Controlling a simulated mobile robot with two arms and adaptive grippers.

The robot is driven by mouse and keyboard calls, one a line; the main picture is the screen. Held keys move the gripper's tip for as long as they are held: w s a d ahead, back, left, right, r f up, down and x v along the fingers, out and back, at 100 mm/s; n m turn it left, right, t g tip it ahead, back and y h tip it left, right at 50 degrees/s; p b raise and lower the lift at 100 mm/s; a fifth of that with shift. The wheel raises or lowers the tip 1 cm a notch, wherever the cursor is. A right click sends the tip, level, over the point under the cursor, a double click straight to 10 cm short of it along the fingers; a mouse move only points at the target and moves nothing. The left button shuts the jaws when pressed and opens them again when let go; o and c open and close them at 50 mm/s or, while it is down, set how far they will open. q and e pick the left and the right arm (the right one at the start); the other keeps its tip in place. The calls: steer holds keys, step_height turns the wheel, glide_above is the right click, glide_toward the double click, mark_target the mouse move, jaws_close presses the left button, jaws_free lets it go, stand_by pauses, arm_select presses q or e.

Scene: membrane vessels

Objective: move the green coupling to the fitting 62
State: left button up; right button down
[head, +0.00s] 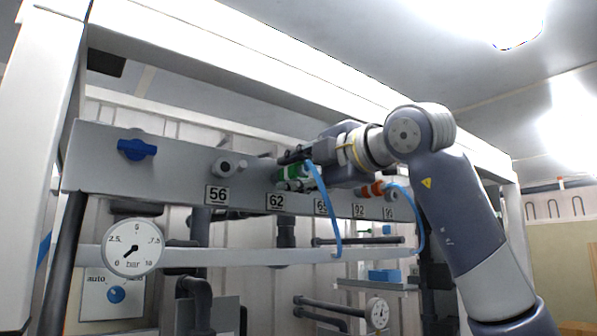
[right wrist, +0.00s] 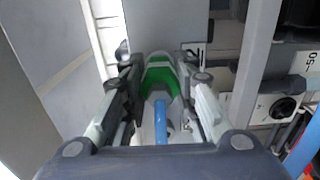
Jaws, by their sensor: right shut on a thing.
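My right gripper (head: 290,170) is shut on the green coupling (head: 288,174), high at the grey panel, just above the label 62 (head: 276,202). In the right wrist view the green coupling (right wrist: 158,78) sits between the two fingers of the gripper (right wrist: 160,85), with a blue hose (right wrist: 161,122) running from it toward the camera. The fitting 62 is hidden behind the coupling and fingers, so I cannot tell whether the two touch. My left gripper is out of view.
A bare fitting (head: 228,167) stands above label 56, left of the coupling. A blue valve handle (head: 136,149) and a pressure gauge (head: 133,247) are at the left.

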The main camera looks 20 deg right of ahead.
steer(key=shift+w+a, duration=0.15)
steer(key=shift+w, duration=0.2)
steer(key=c, duration=1.2)
jaws_free()
steer(key=shift+s, duration=0.1)
steer(key=v, duration=1.1)
steer(key=shift+s, duration=0.4)
